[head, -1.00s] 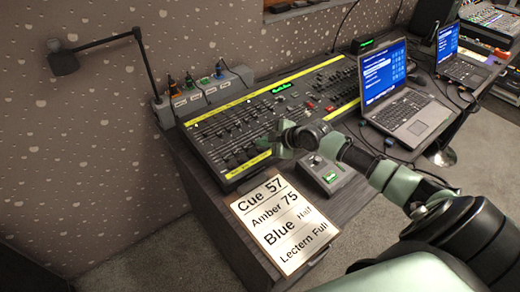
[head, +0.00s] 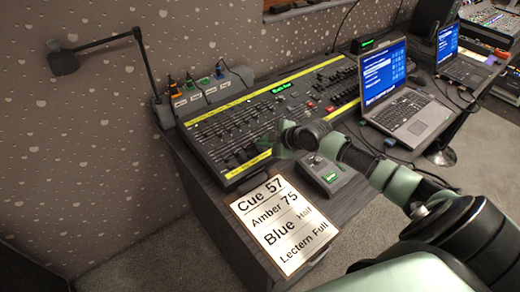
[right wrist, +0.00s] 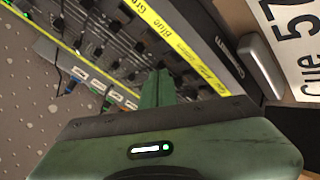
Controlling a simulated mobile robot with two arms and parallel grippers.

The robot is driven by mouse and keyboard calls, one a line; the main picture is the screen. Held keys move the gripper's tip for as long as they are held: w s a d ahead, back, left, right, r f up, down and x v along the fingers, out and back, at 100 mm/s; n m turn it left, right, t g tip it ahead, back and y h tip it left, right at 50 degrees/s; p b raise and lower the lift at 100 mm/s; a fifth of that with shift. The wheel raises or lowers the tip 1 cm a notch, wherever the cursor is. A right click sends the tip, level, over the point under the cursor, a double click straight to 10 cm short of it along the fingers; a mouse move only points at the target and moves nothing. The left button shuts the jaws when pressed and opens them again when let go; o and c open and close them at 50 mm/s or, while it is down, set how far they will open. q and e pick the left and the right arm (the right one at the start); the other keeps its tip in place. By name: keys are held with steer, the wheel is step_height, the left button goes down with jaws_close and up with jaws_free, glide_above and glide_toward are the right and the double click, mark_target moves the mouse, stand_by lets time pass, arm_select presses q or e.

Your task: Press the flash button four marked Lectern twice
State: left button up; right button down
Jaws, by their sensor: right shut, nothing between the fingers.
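The lighting console (head: 222,170) lies on the desk, with rows of faders and yellow label strips. Its front label strip (head: 249,167) also shows in the right wrist view (right wrist: 160,22), where "Blue" can be read; the smaller lettering beside it is too small to read surely. I cannot pick out the Lectern flash button. In the head view the right gripper (head: 284,148) is small and blurred. My left gripper is not in view.
A cue card (head: 262,222) lies at the desk's front, reading Cue 57, Amber 75, Blue Half, Lectern Full. An open laptop (head: 409,108) is right of the console. A desk lamp (head: 64,60) is at left.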

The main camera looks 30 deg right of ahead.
steer(key=shift+w+f+b, duration=0.1)
steer(key=shift+f+b, duration=0.25)
steer(key=shift+f, duration=0.05)
steer(key=shift+f+b, duration=0.3)
steer(key=shift+f, duration=0.1)
stand_by(0.5)
steer(key=shift+r, duration=0.1)
steer(key=shift+r+p, duration=0.7)
steer(key=r+p, duration=0.4)
steer(key=r, duration=0.1)
steer(key=shift+s, duration=0.35)
